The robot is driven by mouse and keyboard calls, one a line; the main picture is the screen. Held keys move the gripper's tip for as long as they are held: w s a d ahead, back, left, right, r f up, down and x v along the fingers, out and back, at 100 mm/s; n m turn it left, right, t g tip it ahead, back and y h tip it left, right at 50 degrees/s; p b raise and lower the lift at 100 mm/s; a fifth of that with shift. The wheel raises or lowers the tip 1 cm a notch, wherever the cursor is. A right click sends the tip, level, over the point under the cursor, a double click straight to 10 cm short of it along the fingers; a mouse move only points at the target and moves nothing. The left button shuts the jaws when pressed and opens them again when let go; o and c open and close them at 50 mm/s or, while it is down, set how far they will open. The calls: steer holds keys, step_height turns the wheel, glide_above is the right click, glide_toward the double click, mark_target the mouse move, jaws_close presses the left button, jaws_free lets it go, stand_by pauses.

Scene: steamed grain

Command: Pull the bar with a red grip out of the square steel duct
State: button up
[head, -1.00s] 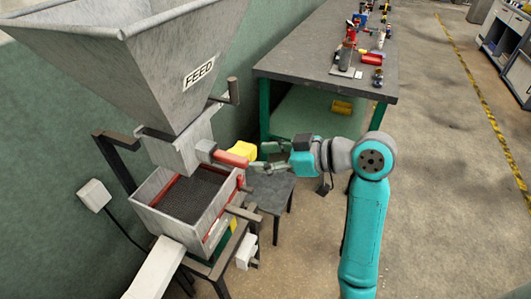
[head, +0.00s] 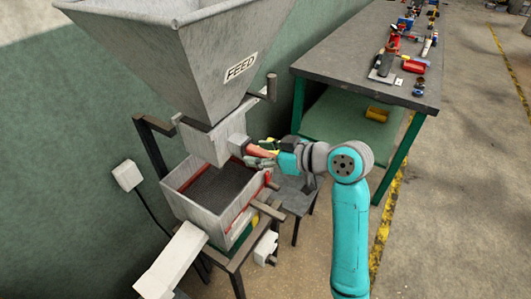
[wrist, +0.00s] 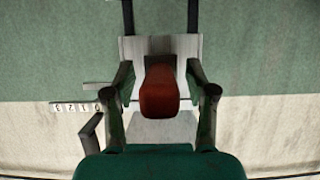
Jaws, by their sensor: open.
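The square steel duct (head: 218,139) hangs below the grey feed hopper. The bar's red grip (head: 261,152) sticks out of the duct's right side; the rest of the bar is hidden. In the wrist view the red grip (wrist: 160,92) points toward me, in front of the pale duct face (wrist: 186,47). My gripper (head: 258,154) is at the grip. In the wrist view my open gripper (wrist: 160,70) has one finger on each side of the grip, with visible gaps on both sides.
The feed hopper (head: 190,45) is above, with a crank handle (head: 270,88) on its right. An open box of dark grain (head: 215,215) stands below the duct, its grey handles reaching right. A dark workbench (head: 350,50) with several tools is behind. Floor at right is clear.

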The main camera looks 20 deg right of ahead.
jaws_close()
stand_by(0.4)
steer(key=shift+r, duration=0.15)
steer(key=s+d, duration=0.5)
steer(key=s, duration=0.3)
steer(key=shift+d, duration=0.4)
stand_by(0.8)
steer(key=shift+s, duration=0.1)
jaws_free()
